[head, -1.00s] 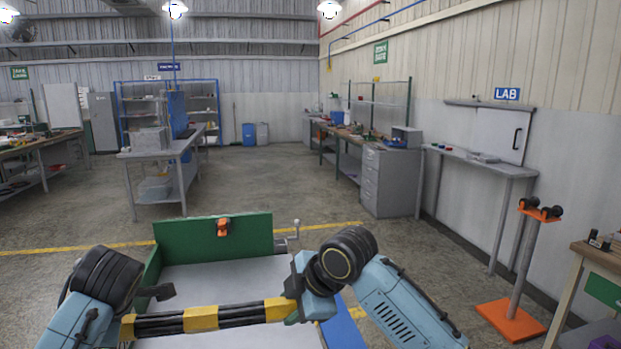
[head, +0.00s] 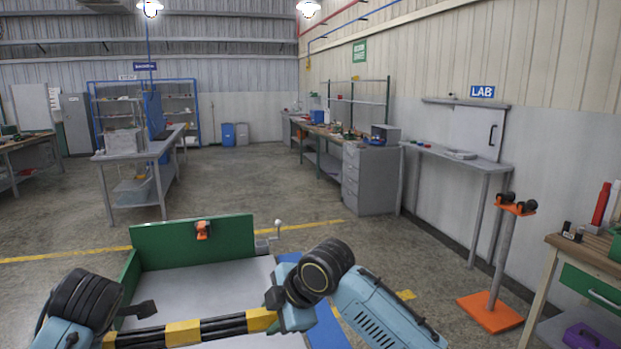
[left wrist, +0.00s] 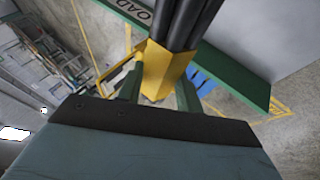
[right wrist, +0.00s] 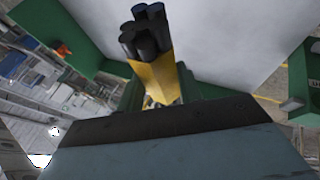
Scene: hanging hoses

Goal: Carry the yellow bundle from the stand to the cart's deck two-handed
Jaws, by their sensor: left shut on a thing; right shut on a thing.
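The yellow bundle, several black tubes with yellow bands (head: 183,333), lies crosswise low in the head view. It is in front of the grey deck (head: 205,285) of the green-walled cart (head: 190,243); its height above the deck is unclear. My right gripper (head: 279,319) is shut on its right yellow band. My left gripper is shut on the left yellow band, which shows in the left wrist view (left wrist: 163,72); its fingers are mostly cut off in the head view. The right band and tube ends also show in the right wrist view (right wrist: 153,77).
An orange stand (head: 491,310) with black rollers on top stands right of the cart, empty. A wooden workbench (head: 585,250) is at the right edge. An orange clamp (head: 203,229) sits on the cart's far wall. Floor beyond the cart is open.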

